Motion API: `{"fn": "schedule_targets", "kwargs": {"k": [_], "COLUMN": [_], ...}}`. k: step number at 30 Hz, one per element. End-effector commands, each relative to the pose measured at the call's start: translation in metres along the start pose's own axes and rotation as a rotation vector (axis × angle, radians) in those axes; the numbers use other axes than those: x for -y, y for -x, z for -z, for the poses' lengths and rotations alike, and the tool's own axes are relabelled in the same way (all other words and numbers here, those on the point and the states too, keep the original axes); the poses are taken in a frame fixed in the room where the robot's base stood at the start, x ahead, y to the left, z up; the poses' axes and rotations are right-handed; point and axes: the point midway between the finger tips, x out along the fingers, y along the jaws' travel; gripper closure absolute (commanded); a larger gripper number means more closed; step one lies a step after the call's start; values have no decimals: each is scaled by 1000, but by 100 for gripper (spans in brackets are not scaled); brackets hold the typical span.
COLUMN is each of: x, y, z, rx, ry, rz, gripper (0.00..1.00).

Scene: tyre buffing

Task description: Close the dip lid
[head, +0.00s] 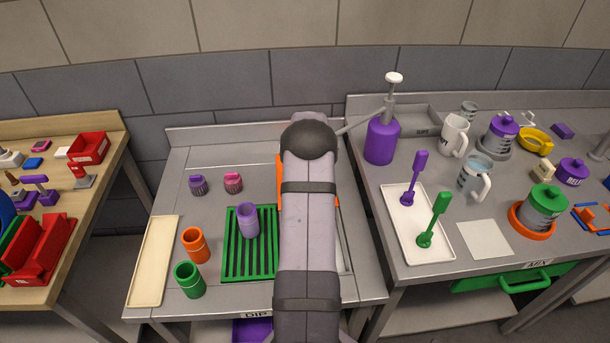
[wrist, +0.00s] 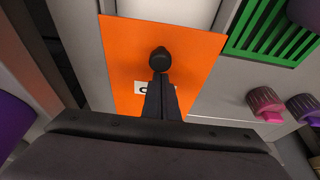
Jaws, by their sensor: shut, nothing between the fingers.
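The dip lid (wrist: 200,60) is a flat orange panel with a black round knob (wrist: 160,59) and a partly hidden white label. In the head view only its orange edge (head: 279,183) shows beside my arm. A pale surface (wrist: 165,10) shows beyond the lid's far edge; I cannot tell how much of the dip opening is covered. My gripper (wrist: 161,84) is shut and empty, its fingertips right at the knob; touching or just apart is unclear. In the head view my arm hides the gripper and most of the lid.
Left of the lid in the head view, a green slotted rack (head: 236,262) holds a lilac cup (head: 247,221). Orange (head: 195,245) and green (head: 189,279) cups and a cream tray (head: 153,262) stand further left. A purple pump bottle (head: 382,139) stands on the right-hand bench.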

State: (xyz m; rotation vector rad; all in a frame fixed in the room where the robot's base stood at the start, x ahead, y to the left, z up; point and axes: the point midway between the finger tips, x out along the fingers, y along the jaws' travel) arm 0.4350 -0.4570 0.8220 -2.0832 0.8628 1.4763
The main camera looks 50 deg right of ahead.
Motion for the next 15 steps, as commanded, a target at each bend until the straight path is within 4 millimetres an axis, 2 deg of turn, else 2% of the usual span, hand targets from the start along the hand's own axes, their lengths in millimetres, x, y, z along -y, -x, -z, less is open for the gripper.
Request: {"fn": "schedule_targets", "kwargs": {"k": [15], "x": [0], "y": [31], "z": [-94], "rx": [4], "ry": [-1], "rz": [0], "gripper": [100]}}
